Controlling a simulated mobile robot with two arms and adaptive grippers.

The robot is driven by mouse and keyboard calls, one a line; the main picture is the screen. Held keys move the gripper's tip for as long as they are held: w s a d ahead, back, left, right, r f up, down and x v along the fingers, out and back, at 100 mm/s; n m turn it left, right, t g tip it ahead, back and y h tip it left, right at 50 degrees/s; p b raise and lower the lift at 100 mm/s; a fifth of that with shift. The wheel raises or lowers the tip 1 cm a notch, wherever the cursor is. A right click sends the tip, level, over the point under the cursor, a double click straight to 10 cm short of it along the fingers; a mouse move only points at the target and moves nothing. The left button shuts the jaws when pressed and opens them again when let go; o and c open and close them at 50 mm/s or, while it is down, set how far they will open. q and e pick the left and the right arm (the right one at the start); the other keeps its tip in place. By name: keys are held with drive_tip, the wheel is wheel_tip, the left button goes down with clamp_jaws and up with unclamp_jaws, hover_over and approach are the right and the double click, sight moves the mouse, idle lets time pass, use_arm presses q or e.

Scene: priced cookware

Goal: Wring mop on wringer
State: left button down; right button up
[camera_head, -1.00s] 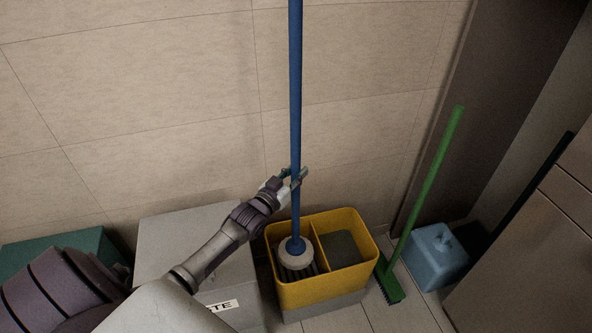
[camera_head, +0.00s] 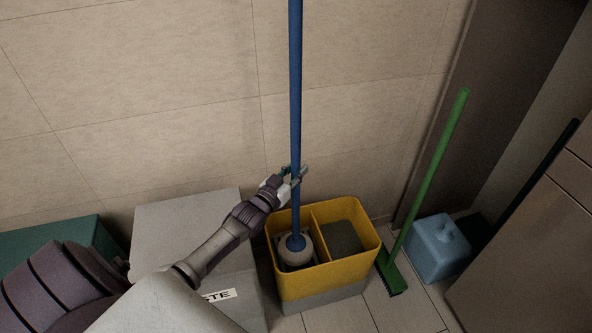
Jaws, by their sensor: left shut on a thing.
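The mop has a long blue handle (camera_head: 295,90) that stands nearly upright, with its top out of view. My left gripper (camera_head: 294,176) is shut on the handle above the bucket. The round whitish mop head (camera_head: 296,251) sits in the left compartment of the yellow bucket (camera_head: 347,272), below its rim. A pale square frame shows around the mop head, likely the wringer; the mop head hides most of it. The right compartment holds a dark grey surface. My right gripper is not in view.
A grey bin (camera_head: 190,225) with a partly hidden label stands left of the bucket, and a green box (camera_head: 50,238) is further left. A green broom (camera_head: 430,180) and a blue container (camera_head: 438,248) stand to the right. A tiled wall is behind.

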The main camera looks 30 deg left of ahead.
sight(293, 132)
use_arm(q)
drive_tip(key=shift+f+b, duration=0.9)
drive_tip(key=shift+f, duration=0.1)
idle(0.5)
drive_tip(key=shift+f, duration=0.2)
drive_tip(key=shift+s+d+f, duration=0.15)
drive_tip(key=shift+s+f, duration=0.1)
drive_tip(key=shift+f, duration=0.1)
drive_tip(key=shift+r, duration=0.1)
drive_tip(key=r+p, duration=0.1)
drive_tip(key=r, duration=0.1)
drive_tip(key=r+p, duration=0.4)
drive_tip(key=shift+w, duration=0.25)
wheel_tip(293, 132, up, 12)
drive_tip(key=p, duration=1.1)
drive_tip(key=shift+f, duration=0.3)
